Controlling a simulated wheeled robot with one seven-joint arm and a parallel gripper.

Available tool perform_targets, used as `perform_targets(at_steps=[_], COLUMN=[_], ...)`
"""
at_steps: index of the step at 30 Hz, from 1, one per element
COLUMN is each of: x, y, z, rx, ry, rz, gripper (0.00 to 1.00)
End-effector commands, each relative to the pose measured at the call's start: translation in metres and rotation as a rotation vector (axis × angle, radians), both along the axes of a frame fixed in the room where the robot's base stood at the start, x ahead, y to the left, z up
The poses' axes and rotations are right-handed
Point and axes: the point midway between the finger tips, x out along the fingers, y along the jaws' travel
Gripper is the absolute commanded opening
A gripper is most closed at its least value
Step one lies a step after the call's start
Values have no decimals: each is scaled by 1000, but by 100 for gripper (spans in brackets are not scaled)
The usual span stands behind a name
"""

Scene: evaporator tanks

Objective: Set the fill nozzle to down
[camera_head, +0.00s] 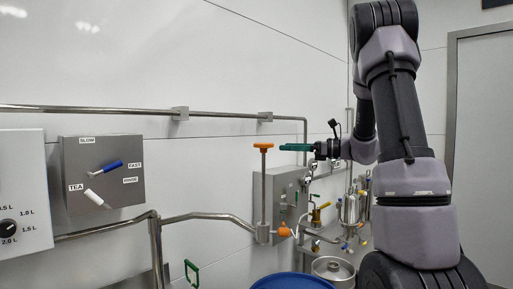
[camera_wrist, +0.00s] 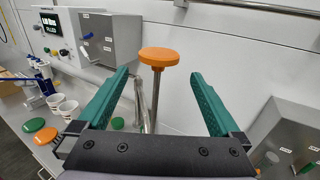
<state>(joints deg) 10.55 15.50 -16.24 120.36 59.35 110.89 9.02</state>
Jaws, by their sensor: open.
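An orange round knob (camera_head: 263,146) tops an upright steel rod (camera_head: 263,190) that runs down to a steel pipe fitting; I take this as the fill nozzle's handle. The knob stands well above the fitting. An orange piece (camera_head: 284,231) sits at the fitting's right side. My gripper (camera_head: 283,147) is open and empty, level with the knob and just to its right in the head view. In the wrist view the knob (camera_wrist: 158,57) shows ahead, between and beyond the two green fingers of my gripper (camera_wrist: 160,73). The fingers appear apart from the knob.
A grey box (camera_head: 103,170) with a blue and a white lever is on the wall at left. A steel pipe (camera_head: 95,109) runs along the wall. A blue drum (camera_head: 292,281) stands below. Another grey box (camera_head: 290,190) is close behind the rod. Cups (camera_wrist: 68,108) stand on a counter.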

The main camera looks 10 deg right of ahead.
Motion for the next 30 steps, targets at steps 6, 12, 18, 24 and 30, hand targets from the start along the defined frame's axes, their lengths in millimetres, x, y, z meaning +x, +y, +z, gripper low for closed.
perform_targets(at_steps=[6,12,18,24,30], x=[18,35,45,47,46], y=[38,68,84,86,86], z=[0,0,0,0,0], rx=[-2,-4,-3,-4,-4], ry=[0,0,-1,0,0], rz=[8,6,4,3,3], gripper=[100,100,100,100,73])
